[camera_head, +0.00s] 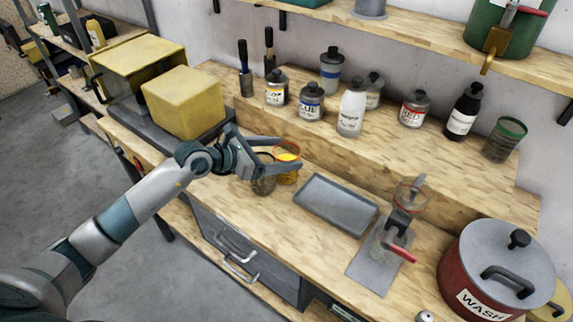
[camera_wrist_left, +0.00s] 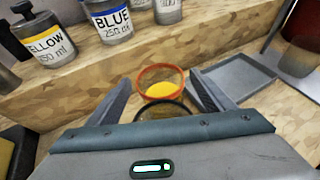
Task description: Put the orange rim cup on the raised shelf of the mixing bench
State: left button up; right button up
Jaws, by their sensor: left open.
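The orange rim cup (camera_head: 287,153) holds something yellow-orange and stands on the lower bench top, before the raised shelf (camera_head: 390,146). My left gripper (camera_head: 289,158) is open around it, one finger on each side. In the left wrist view the cup's orange rim (camera_wrist_left: 160,70) shows between the fingertips of my left gripper (camera_wrist_left: 159,80). I cannot tell whether the fingers touch the cup. A dark-rimmed cup (camera_head: 263,184) stands close beside it, nearer my palm; its rim (camera_wrist_left: 165,108) also shows in the left wrist view. My right gripper is not in view.
Several bottles, such as the blue-labelled one (camera_head: 311,103) and the white one (camera_head: 351,112), line the raised shelf, with bare wood along its front. A grey tray (camera_head: 336,204), a red-handled device (camera_head: 392,237) and a red wash pot (camera_head: 490,270) stand right. Yellow boxes (camera_head: 183,103) stand left.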

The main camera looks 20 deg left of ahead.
pick_arm(q)
grip_shut()
dwell(0.4)
jog(key=shift+r, duration=0.15)
jog(key=shift+r+b, duration=0.4)
jog(key=shift+r, duration=0.2)
jog(key=s+d+r+b, duration=0.4)
jog(key=s+d+r, duration=0.2)
jog(key=d+r, duration=0.3)
jog(key=shift+s+d+r, duration=0.2)
jog(key=shift+d+r, duration=0.1)
jog(key=shift+d, duration=0.1)
